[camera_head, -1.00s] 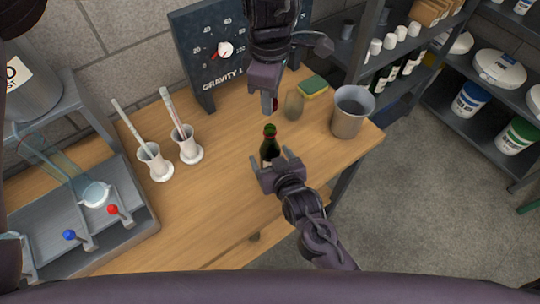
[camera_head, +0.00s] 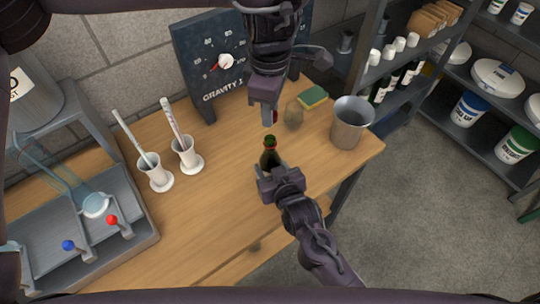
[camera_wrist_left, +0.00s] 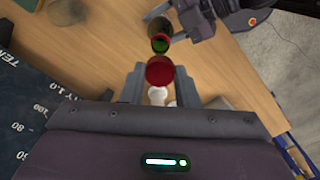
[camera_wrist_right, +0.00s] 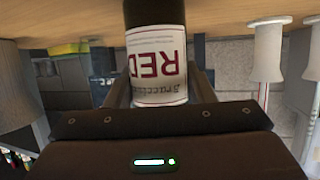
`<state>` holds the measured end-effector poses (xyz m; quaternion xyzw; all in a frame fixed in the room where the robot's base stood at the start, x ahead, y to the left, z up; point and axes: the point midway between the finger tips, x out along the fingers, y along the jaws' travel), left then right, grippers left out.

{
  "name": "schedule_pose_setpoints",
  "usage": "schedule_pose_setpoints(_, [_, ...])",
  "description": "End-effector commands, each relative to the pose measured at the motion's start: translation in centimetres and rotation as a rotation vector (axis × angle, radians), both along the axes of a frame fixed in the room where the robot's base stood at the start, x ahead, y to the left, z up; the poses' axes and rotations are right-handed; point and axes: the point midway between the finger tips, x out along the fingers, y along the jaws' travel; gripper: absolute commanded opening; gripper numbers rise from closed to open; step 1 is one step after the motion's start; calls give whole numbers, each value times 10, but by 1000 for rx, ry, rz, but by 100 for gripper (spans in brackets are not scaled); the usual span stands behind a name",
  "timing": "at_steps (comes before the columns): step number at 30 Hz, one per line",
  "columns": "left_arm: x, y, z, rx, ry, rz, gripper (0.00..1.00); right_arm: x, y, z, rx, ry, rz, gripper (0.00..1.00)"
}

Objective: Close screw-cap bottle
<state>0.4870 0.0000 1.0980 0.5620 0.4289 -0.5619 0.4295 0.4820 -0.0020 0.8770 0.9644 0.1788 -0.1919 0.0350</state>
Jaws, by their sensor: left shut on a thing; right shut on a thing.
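The green bottle (camera_head: 270,158) stands upright on the wooden table, its mouth open. Its label reads RED in the right wrist view (camera_wrist_right: 158,60), upside down there. My right gripper (camera_head: 272,171) is shut on the bottle's body from the near side. My left gripper (camera_head: 270,116) hangs beyond and above the bottle, shut on the red screw cap (camera_head: 275,116). The cap shows clearly between the fingers in the left wrist view (camera_wrist_left: 160,72), apart from the bottle's mouth (camera_wrist_left: 160,44). The left fingers partly hide the cap in the head view.
A glass-like egg-shaped object (camera_head: 293,115), a sponge (camera_head: 313,97) and a metal pitcher (camera_head: 350,125) stand right of the bottle. Two white cylinder holders (camera_head: 157,178) stand left, near a metal tray (camera_head: 140,235). A gauge board (camera_head: 205,60) stands behind.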

Motion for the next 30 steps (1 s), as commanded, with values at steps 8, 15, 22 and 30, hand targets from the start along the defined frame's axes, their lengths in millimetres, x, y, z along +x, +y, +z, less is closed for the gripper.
schedule_pose_setpoints(8, [-1, 0, -39, 1, 5, 0, 7, 0, 0, 0, 0, 1, 0, 8])
schedule_pose_setpoints(15, [-1, 0, -48, 1, 1, 0, 7, 0, 0, 0, 0, 1, 0, 8])
schedule_pose_setpoints(22, [-1, 0, -48, 1, 1, 0, 7, 0, 0, 0, 0, 1, 0, 8])
schedule_pose_setpoints(30, [-1, 0, -54, 1, 2, 0, 7, 0, 0, 0, 0, 1, 0, 8])
